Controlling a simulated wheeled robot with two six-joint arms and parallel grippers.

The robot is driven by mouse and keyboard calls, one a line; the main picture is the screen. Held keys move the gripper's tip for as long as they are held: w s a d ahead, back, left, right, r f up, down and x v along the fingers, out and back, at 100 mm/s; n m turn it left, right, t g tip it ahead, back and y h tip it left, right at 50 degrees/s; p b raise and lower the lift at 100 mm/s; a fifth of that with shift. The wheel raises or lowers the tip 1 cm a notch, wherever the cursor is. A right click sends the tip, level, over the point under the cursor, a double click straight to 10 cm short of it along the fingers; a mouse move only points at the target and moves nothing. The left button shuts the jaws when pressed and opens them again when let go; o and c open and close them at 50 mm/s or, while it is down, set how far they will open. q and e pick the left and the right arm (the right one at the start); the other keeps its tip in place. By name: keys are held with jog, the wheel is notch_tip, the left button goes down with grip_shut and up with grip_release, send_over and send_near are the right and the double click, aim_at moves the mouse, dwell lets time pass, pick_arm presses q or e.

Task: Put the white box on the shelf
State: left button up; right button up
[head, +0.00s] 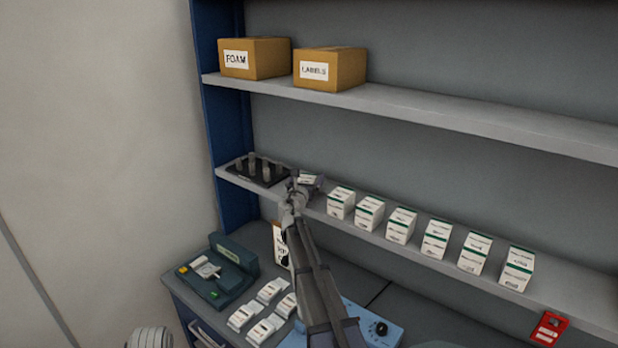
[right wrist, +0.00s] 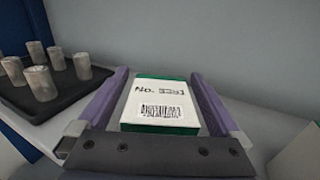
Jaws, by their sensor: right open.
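A white box with green edges and a printed label (right wrist: 158,104) stands on the middle shelf (head: 400,248), at the left end of the row of boxes. It also shows in the head view (head: 309,179), partly hidden by my right gripper (head: 304,184). In the right wrist view, the open fingers of my right gripper lie on either side of the box, with thin gaps. My right arm reaches up to the shelf from below. My left gripper is not in view.
Several similar white boxes (head: 402,225) stand to the right on the same shelf. A black tray with grey cylinders (head: 257,174) is close on the left. The upper shelf (head: 450,115) holds two cardboard boxes. Below, the bench carries a dark green device (head: 222,270) and white packs (head: 268,292).

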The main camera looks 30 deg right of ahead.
jog(key=v, duration=0.7)
jog(key=shift+s+a, duration=0.2)
jog(key=shift+s, duration=0.05)
jog(key=shift+w, duration=0.1)
jog(key=x, duration=0.8)
jog(key=shift+r+p, duration=0.35)
jog(key=shift+p, duration=0.05)
jog(key=shift+f, duration=0.2)
